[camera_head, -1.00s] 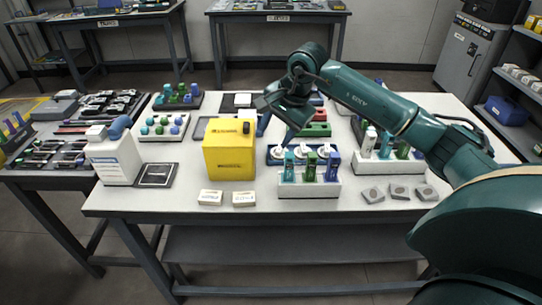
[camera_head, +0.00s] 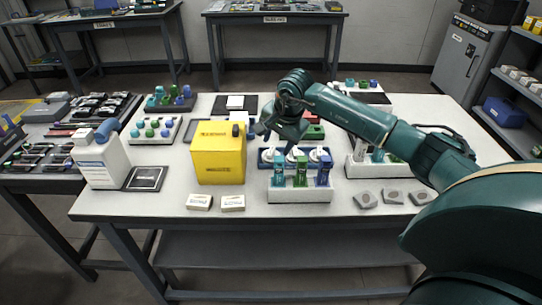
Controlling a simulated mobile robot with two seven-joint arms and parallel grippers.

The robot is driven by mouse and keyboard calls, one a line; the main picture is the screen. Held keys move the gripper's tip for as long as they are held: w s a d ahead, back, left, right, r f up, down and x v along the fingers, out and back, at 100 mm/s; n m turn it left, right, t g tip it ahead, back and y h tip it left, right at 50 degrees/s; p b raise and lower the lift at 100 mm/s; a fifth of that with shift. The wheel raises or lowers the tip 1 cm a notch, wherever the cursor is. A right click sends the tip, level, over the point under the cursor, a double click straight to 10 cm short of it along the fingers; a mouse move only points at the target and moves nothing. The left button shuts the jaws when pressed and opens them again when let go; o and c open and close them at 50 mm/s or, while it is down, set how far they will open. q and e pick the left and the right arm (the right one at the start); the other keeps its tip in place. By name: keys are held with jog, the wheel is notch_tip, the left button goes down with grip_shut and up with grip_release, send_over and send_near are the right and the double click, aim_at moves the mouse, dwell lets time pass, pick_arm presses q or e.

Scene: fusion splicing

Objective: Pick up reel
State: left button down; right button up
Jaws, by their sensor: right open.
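My right gripper (camera_head: 268,136) is open, beside the right side of the yellow box (camera_head: 219,158) and above the back of a blue tray (camera_head: 286,165). Its fingertips are small and dark here, and I see nothing held between them. White rounded pieces (camera_head: 295,153) sit in the blue tray, close in front of the gripper. In front of them a white rack (camera_head: 299,196) holds upright teal, green and blue pieces (camera_head: 300,173). I cannot tell for sure which piece is the reel; part of the area behind the gripper is hidden by my arm. My left gripper is not in view.
A white bottle (camera_head: 97,163) and a black-framed pad (camera_head: 145,178) stand at the left. Two small boxes (camera_head: 233,203) lie by the front edge. Grey blocks (camera_head: 393,198) and another white rack (camera_head: 376,169) are at the right. The front strip of table is mostly clear.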

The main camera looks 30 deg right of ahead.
aim_at(275, 150)
jog(key=x, duration=0.4)
jog(key=shift+w+d+f, duration=0.1)
jog(key=shift+w+f, duration=0.1)
jog(key=shift+f, duration=0.15)
jog(key=c, duration=0.6)
